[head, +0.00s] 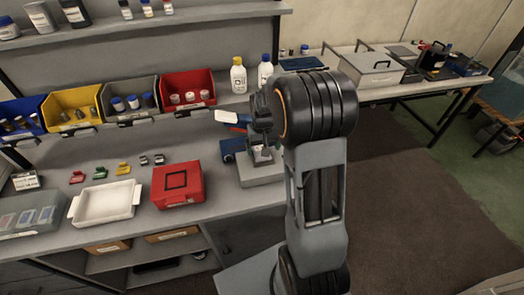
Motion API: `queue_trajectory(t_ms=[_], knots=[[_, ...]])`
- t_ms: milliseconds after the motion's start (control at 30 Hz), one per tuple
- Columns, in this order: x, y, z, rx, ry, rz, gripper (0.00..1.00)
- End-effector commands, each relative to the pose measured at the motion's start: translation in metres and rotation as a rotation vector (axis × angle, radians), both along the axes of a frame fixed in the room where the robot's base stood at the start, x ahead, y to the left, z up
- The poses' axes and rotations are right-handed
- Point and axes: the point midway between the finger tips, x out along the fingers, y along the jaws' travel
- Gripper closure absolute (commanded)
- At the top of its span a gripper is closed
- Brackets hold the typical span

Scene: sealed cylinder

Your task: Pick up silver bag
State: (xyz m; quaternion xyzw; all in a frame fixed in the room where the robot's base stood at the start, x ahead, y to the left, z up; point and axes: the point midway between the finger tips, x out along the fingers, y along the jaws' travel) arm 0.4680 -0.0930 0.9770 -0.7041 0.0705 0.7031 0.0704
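I cannot make out a silver bag for sure in the head view. My arm stands right of the middle, and its dark end, with my gripper (262,112), points away over the bench. The arm hides much of the gripper, so its fingers cannot be told apart. A small pale item with blue and red parts (228,117) shows just left of the gripper; whether they touch is unclear. Below is a grey device (260,165) with a blue part beside it, partly hidden by my arm.
On the bench (140,215) are a white tray (106,202), a red box (177,184) and small coloured clips. Blue, yellow, grey and red bins (187,90) line the back, with two white bottles (238,75). A side table at right holds a grey case (371,69).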

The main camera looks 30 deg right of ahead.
Motion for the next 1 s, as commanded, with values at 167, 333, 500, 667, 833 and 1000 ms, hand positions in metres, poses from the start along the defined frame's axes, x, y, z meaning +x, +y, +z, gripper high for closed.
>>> queue_trajectory(t_ms=[167, 333, 500, 667, 833, 1000], knots=[[0.000, 0.002, -0.024, 0.001, 0.005, 0.000, 0.04], [0.000, 0.002, -0.037, 0.000, 0.002, -0.001, 0.04], [0.000, 0.002, -0.039, 0.000, 0.001, -0.001, 0.04], [0.000, 0.002, -0.039, 0.000, 0.001, -0.001, 0.10], [0.000, 0.002, -0.039, 0.000, 0.001, 0.000, 0.26], [0.000, 0.002, -0.038, 0.000, 0.001, 0.000, 0.43]])
